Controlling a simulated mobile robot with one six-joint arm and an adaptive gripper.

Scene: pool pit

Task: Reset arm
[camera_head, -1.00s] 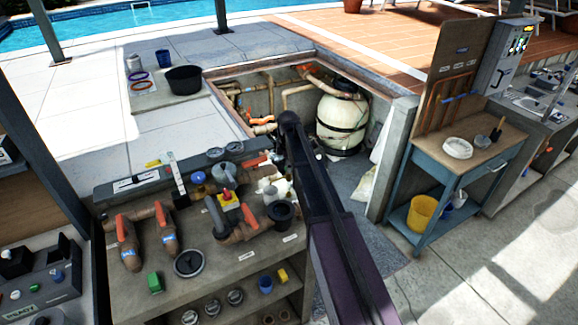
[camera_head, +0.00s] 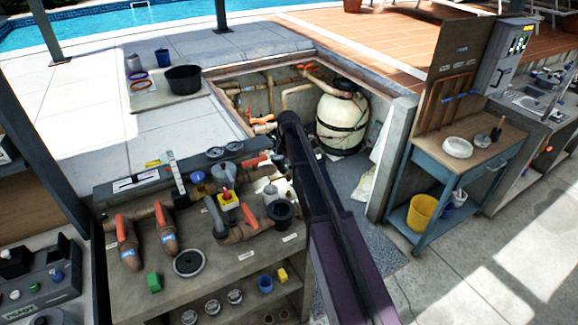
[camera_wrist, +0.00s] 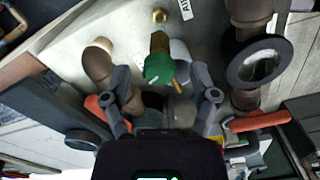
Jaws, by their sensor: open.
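My gripper (camera_wrist: 167,92) shows in the wrist view with its two grey fingers spread apart and nothing held between them. A green part (camera_wrist: 160,68) on a brass fitting lies beyond the gap between the fingers; I cannot tell how far below. In the head view my dark arm reaches up from the bottom over the right end of the pipe bench (camera_head: 120,195). My gripper cannot be made out clearly there.
Orange-handled valves (camera_head: 125,230) and a black ring fitting (camera_head: 281,211) stand on the bench. A cream tank (camera_head: 342,122) stands in the pit behind. A blue workbench (camera_head: 450,173) is at right, with clear floor in front.

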